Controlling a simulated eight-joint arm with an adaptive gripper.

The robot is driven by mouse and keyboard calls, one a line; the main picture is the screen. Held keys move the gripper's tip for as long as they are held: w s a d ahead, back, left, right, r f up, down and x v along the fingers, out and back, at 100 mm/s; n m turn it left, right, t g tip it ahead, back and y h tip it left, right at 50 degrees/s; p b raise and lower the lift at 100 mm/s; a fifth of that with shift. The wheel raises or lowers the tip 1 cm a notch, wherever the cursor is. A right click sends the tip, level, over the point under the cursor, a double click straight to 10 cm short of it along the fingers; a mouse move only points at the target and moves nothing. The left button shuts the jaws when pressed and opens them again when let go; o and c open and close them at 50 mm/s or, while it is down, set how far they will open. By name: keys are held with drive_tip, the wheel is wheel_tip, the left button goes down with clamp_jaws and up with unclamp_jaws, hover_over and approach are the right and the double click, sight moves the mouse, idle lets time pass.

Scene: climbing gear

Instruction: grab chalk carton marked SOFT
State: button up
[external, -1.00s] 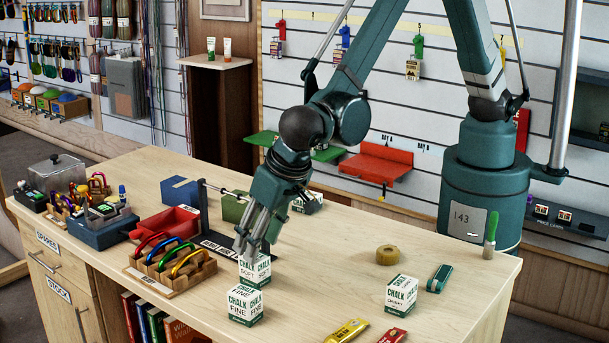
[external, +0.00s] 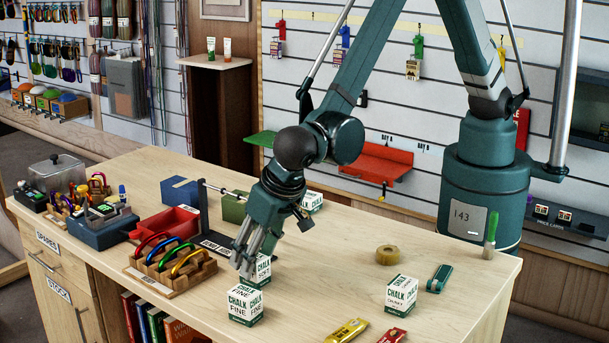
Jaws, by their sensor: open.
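The white and green chalk carton marked SOFT (external: 262,271) stands on the wooden counter, right behind the carton marked FINE (external: 245,306). My gripper (external: 243,268) is open and angled down at it. The fingers reach beside and in front of the carton's upper left part and hide much of its label. I cannot tell whether they touch it or whether it lies between them.
Another chalk carton (external: 401,294) stands at the right, and one more (external: 312,203) farther back. A wooden rack of carabiners (external: 170,267) stands close on the left. Tape (external: 388,255) lies to the right. The counter between is clear.

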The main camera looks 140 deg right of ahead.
drive_tip(key=shift+d+f, duration=0.3)
drive_tip(key=shift+f, duration=0.35)
drive_tip(key=c, duration=1)
